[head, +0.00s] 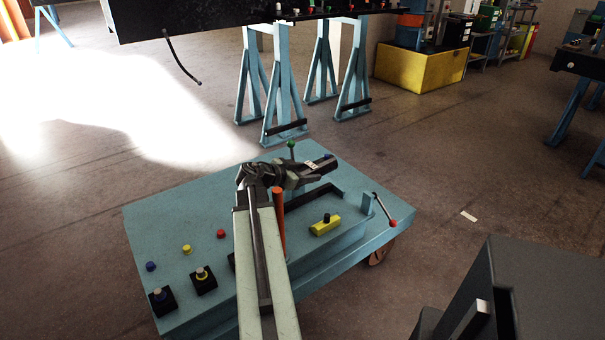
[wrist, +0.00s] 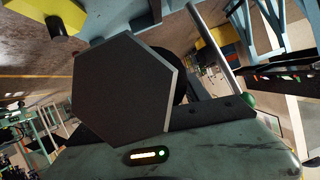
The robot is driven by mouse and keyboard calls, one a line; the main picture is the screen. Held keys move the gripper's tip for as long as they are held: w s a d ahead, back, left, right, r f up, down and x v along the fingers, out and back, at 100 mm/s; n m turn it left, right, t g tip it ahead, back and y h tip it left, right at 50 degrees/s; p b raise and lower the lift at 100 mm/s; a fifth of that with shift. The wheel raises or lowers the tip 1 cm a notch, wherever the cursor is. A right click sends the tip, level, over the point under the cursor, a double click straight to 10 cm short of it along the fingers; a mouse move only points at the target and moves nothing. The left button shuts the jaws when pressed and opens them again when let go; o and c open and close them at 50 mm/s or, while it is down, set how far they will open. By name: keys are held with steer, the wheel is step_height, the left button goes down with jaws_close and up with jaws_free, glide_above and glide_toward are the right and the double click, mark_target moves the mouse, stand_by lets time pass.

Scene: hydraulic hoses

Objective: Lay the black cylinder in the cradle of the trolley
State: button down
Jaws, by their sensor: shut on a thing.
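The blue trolley (head: 160,225) stands in front of me in the head view. Its cradle (head: 316,198) looks like a dark recess behind a raised blue block on the right part of the top. My gripper (head: 308,174) is above the trolley's far side, shut on the black cylinder (head: 322,165), which sticks out to the right, beyond the recess in the picture. In the wrist view the cylinder's hexagonal dark end (wrist: 118,88) fills the middle. The cylinder's far part is hidden, and I cannot tell its exact height over the trolley.
An orange post (head: 278,222) stands beside my arm. A green-knobbed lever (head: 291,146) rises behind my gripper, and a red-tipped lever (head: 385,208) is at the right. A yellow block (head: 325,225) and several coloured caps are on the trolley. A dark box (head: 545,290) is at lower right.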

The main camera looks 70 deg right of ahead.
steer(key=shift+m+g, duration=0.3)
steer(key=f+b, duration=0.1)
steer(key=f, duration=0.1)
steer(key=f+b, duration=0.1)
steer(key=f, duration=0.1)
steer(key=shift+s+d+b, duration=0.2)
steer(key=shift+s+b, duration=0.15)
steer(key=shift+a, duration=0.1)
